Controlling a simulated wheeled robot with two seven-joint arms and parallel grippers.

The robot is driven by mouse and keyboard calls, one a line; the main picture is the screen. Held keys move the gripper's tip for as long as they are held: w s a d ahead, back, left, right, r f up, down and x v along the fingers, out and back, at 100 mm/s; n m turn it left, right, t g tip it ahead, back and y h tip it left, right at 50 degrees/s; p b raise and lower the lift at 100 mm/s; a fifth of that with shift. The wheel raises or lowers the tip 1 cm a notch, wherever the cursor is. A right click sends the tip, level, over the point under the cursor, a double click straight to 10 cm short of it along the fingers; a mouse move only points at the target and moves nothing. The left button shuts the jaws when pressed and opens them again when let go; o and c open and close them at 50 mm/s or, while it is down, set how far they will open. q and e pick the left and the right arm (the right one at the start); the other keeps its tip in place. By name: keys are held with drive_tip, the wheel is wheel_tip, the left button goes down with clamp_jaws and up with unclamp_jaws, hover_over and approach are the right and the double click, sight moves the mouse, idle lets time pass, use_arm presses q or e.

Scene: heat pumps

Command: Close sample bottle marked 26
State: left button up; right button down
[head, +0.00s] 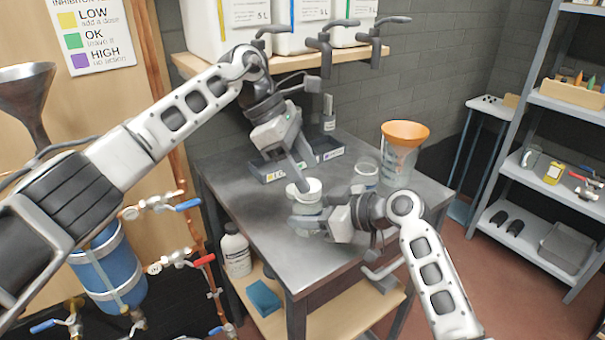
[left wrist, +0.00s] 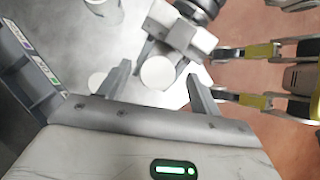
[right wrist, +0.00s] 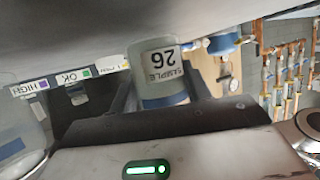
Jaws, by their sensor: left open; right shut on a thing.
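The sample bottle (head: 308,207) stands upright near the front of the steel table, with a white round top. Its label, "SAMPLE 26" (right wrist: 163,60), appears upside down in the right wrist view. My right gripper (head: 302,222) is shut around the bottle's body from the right. My left gripper (head: 300,186) points down from above and is open. In the left wrist view its fingers (left wrist: 160,90) stand either side of the bottle's white round top (left wrist: 157,73); contact cannot be told. A smaller white disc (left wrist: 97,80) shows outside the left finger, partly hidden.
A clear beaker (head: 366,174) and a jug with an orange funnel (head: 402,146) stand to the right on the steel table (head: 240,180). Grey labelled trays (head: 328,148) lie at the back. White canisters (head: 300,38) with taps sit on the shelf above. The table's right front is free.

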use_arm(q)
wheel_tip(320, 180, up, 2)
drive_tip(key=shift+r, duration=0.15)
drive_tip(key=shift+r, duration=0.1)
drive_tip(key=shift+c, duration=0.2)
